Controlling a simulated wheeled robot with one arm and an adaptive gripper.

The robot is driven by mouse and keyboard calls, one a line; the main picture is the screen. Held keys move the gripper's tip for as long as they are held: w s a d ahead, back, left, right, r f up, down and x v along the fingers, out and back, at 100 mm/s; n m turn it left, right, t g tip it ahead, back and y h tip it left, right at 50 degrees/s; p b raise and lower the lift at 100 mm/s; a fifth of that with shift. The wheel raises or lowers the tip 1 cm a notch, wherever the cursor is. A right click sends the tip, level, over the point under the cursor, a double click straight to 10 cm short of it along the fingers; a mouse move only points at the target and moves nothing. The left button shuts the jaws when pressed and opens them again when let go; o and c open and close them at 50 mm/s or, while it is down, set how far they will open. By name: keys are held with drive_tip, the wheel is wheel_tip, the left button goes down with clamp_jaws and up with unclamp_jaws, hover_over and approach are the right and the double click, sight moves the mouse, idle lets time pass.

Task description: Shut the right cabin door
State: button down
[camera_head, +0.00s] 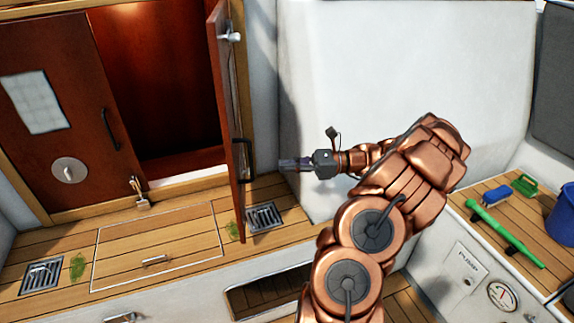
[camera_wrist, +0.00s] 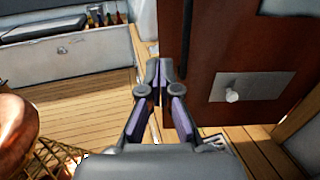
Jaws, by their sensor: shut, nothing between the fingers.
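The right cabin door (camera_head: 226,90) is dark red-brown wood and stands open, seen nearly edge-on in the camera_head view. Its dark bar handle (camera_head: 242,162) is on the side towards my gripper. My gripper (camera_head: 281,164) is shut and empty, just right of the door's free edge. In the wrist view the door (camera_wrist: 235,45) fills the right, with a pale plate and knob (camera_wrist: 236,94). The shut fingertips (camera_wrist: 158,68) show left of the handle (camera_wrist: 187,40), near the door's edge; I cannot tell whether they touch. The left cabin door (camera_head: 62,95) is shut.
A brush (camera_head: 139,192) lies at the sill below the opening. A floor drain (camera_head: 263,217) sits beneath the open door. A white wall (camera_head: 400,70) stands behind my arm. A green-handled tool (camera_head: 505,232) and a blue bucket (camera_head: 562,212) are on the right bench.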

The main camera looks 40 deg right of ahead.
sight(235, 170)
drive_tip(key=p+x, duration=0.1)
drive_tip(key=x, duration=1)
drive_tip(key=shift+w, duration=0.1)
